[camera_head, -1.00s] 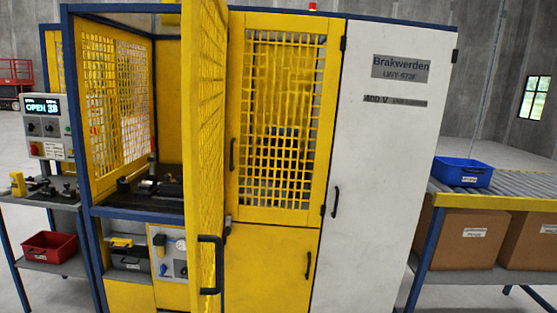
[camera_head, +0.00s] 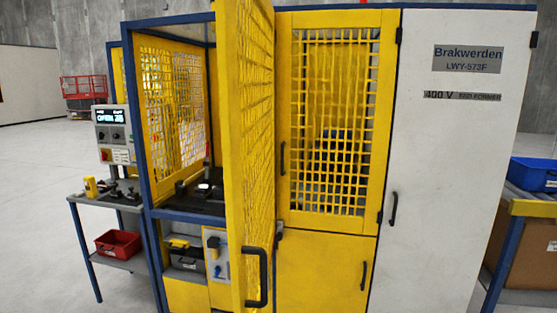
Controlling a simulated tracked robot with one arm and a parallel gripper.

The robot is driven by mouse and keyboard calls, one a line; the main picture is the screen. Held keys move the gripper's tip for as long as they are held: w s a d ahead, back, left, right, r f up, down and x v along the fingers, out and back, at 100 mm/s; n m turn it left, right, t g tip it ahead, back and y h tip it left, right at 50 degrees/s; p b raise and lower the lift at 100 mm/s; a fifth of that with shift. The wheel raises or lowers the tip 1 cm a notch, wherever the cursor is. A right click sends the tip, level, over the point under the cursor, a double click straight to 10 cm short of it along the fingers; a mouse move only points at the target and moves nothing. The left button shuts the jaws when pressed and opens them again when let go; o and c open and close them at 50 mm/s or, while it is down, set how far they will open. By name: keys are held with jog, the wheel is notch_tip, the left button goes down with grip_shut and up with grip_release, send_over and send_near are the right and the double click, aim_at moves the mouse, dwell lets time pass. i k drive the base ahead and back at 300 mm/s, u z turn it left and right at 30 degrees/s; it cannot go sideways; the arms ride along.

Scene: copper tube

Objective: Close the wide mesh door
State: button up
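The wide mesh door (camera_head: 262,130) is yellow with a mesh panel and stands swung open toward me, seen nearly edge-on. Its black handle (camera_head: 262,278) is low on its free edge. The machine opening (camera_head: 200,185) to the left of the door is uncovered, with dark tooling inside. A narrower yellow mesh door (camera_head: 335,120) to the right lies flush with the machine front and has its own black handle (camera_head: 283,158). My gripper is not in view.
A control panel (camera_head: 113,137) and a side table with a red bin (camera_head: 118,243) stand at the left. A white cabinet door (camera_head: 450,150) is right of the mesh doors. A roller conveyor with a blue bin (camera_head: 533,174) is at far right. Open floor lies at left.

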aim_at(261, 34)
jog(key=z, duration=0.1)
jog(key=i, duration=1.05)
jog(key=u, duration=0.25)
